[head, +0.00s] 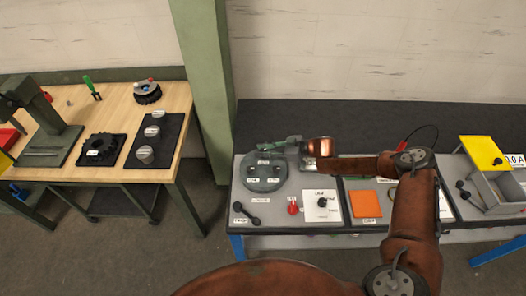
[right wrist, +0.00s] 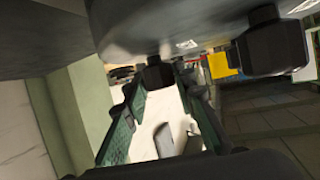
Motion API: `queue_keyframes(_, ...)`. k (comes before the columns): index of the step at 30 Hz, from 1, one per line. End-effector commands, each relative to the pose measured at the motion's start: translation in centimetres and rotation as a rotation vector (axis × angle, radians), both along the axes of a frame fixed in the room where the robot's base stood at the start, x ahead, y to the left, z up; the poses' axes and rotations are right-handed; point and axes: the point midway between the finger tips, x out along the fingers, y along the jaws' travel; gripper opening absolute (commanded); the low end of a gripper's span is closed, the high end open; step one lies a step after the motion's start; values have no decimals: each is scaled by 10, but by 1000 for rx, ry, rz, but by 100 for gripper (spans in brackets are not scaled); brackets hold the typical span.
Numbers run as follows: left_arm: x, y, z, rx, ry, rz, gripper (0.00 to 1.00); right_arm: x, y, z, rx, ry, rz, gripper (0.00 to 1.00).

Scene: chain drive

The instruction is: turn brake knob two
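A round grey disc unit (head: 252,184) with white labels and small dark knobs sits on the left of the grey bench. My right gripper (head: 275,147) is over the disc's back edge, reaching in from the right. In the right wrist view the picture is turned over, and the disc's grey body (right wrist: 150,25) fills the top. One dark knob (right wrist: 159,73) shows between the fingertips of my right gripper (right wrist: 158,84); a second dark knob (right wrist: 268,45) is to the right, outside them. The fingers look spread, and contact is unclear. Which knob is number two cannot be read. My left gripper is out of view.
In front of the disc are black knobs (head: 246,214), a red knob (head: 293,208) and a white plate (head: 333,214) with a black knob. An orange plate (head: 364,203) and a yellow-lidded box (head: 481,153) are to the right. A wooden table (head: 183,97) stands left.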

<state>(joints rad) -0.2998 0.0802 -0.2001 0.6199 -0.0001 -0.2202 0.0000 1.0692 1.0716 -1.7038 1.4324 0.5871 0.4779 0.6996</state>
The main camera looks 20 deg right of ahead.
Motion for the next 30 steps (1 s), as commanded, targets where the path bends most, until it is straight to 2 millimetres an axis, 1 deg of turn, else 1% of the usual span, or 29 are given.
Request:
queue_keyframes(1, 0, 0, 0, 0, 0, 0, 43, 0, 0, 1, 0, -1, 0, 30)
queue_keyframes(6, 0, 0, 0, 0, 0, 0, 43, 0, 0, 0, -1, 1, 0, 41)
queue_keyframes(13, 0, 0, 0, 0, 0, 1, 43, -1, 0, -1, 0, 2, 1, 41)
queue_keyframes(17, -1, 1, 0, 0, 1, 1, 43, -3, -5, 1, -1, 2, 0, 41)
queue_keyframes(20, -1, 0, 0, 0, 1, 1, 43, -9, -17, 5, -3, 1, -3, 41)
queue_keyframes(30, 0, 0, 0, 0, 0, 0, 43, -42, -71, 32, -2, 1, -2, 41)
